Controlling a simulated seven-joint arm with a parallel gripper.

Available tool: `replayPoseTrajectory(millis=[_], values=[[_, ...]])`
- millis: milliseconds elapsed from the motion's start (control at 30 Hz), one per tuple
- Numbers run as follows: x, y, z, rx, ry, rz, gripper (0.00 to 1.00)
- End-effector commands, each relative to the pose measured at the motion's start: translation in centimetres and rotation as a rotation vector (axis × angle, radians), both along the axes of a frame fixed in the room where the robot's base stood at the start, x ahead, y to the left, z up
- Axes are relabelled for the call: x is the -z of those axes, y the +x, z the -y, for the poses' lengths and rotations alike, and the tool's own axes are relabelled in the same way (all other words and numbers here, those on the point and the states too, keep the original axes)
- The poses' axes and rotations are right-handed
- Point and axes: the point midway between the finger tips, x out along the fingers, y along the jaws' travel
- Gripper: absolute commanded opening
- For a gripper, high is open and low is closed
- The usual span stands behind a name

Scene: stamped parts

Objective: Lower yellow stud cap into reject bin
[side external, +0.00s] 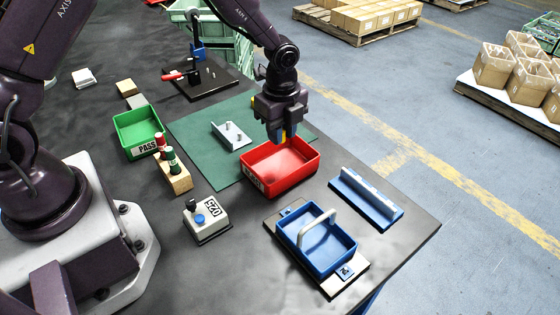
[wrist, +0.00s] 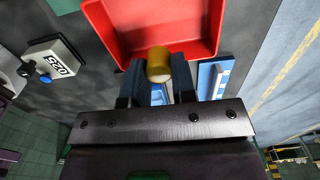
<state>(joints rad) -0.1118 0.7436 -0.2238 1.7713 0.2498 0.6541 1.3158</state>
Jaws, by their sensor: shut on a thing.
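My gripper (side external: 283,138) is shut on the yellow stud cap (side external: 284,135), which shows between the blue fingertips. In the wrist view the yellow cap (wrist: 159,64) sits between the two fingers, with the red bin (wrist: 103,22) just beyond it. In the side external view the red reject bin (side external: 259,187) stands on the dark table, and the gripper hangs over its far part. The inside of the bin that I can see looks empty. The exact height of the cap against the bin's rim is hard to tell.
A green PASS bin (side external: 126,123) and a wooden block with red and green pegs (side external: 176,178) stand to the left. A blue tray with a handle (side external: 328,258) and a blue rail (side external: 366,199) are at the front right. A bracket (side external: 231,136) lies on the green mat.

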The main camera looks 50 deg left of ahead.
Motion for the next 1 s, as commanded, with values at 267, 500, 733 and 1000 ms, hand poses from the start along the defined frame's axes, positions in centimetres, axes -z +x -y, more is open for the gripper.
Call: replayPoseTrajectory(millis=[267,500,733,1000], values=[[0.0,0.0,0.0,0.001,0.000,0.000,0.03],[0.0,0.0,0.0,0.001,0.000,0.000,0.03],[0.6,-0.1,0.0,0.001,0.000,-0.002,0.03],[1.9,0.0,0.0,0.001,0.000,-0.001,0.03]])
